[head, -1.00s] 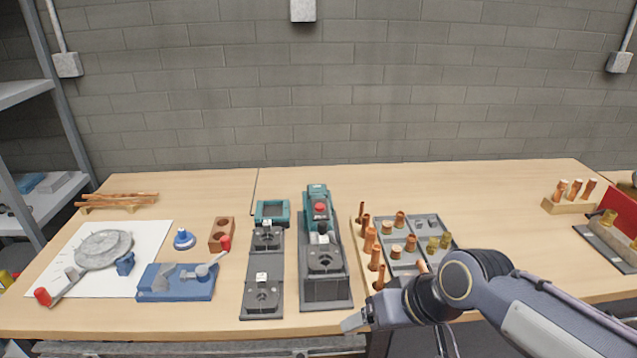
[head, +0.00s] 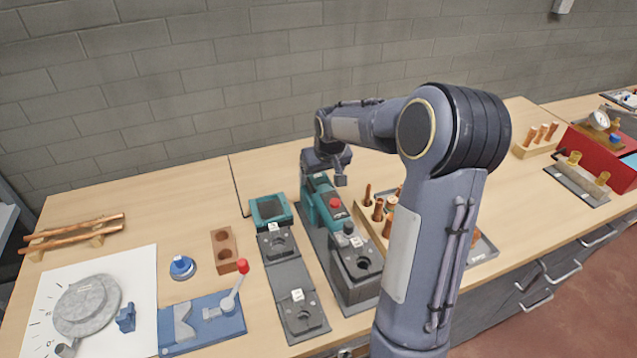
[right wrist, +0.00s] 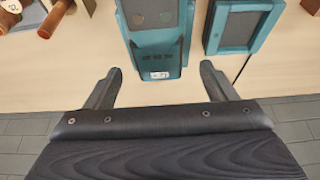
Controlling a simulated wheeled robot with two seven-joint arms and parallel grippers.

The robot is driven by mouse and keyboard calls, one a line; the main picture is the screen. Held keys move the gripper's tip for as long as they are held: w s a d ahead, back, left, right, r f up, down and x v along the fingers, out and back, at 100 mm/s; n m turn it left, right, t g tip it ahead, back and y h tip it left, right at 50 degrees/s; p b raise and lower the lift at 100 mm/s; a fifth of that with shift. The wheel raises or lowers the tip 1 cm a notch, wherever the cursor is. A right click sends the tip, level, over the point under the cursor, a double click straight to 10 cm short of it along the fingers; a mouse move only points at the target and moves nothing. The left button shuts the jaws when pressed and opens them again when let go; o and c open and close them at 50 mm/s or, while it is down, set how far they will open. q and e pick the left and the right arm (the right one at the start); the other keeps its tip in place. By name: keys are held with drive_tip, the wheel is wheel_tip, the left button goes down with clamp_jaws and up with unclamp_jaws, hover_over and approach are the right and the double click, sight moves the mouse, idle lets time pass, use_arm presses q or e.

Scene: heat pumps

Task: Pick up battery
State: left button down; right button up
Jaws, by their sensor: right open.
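The teal battery block (right wrist: 158,52) sits at the rear end of the teal press tool (head: 329,210), which has a red button and stands on a dark base. In the right wrist view the block's near end lies between my two fingers. My right gripper (right wrist: 159,76) is open with nothing held, one finger on each side and a gap to the block. In the head view my right gripper (head: 325,177) hangs at the tool's back end, on the wall side, and partly hides the battery there. My left gripper is not in view.
Copper fittings (head: 378,210) stand right of the tool, partly hidden by my right arm. The table behind the frame is clear up to the brick wall.

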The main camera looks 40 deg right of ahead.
sight(320, 181)
drive_tip(key=shift+x, duration=1.25)
drive_tip(key=shift+r, duration=0.1)
drive_tip(key=c, duration=1.3)
wheel_tip(320, 181, up, 18)
drive_tip(key=shift+b, duration=0.3)
drive_tip(key=shift+w+a+f+p, duration=0.3)
drive_tip(key=shift+w+a, duration=0.8)
drive_tip(key=shift+a, duration=0.9)
drive_tip(key=shift+w+a+f+p, duration=0.15)
drive_tip(key=shift+w+a+p, duration=0.2)
drive_tip(key=shift+w+a, duration=1.2)
drive_tip(key=shift+w+a+f+p, duration=0.3)
drive_tip(key=shift+w+a, duration=0.3)
drive_tip(key=shift+a, duration=1.85)
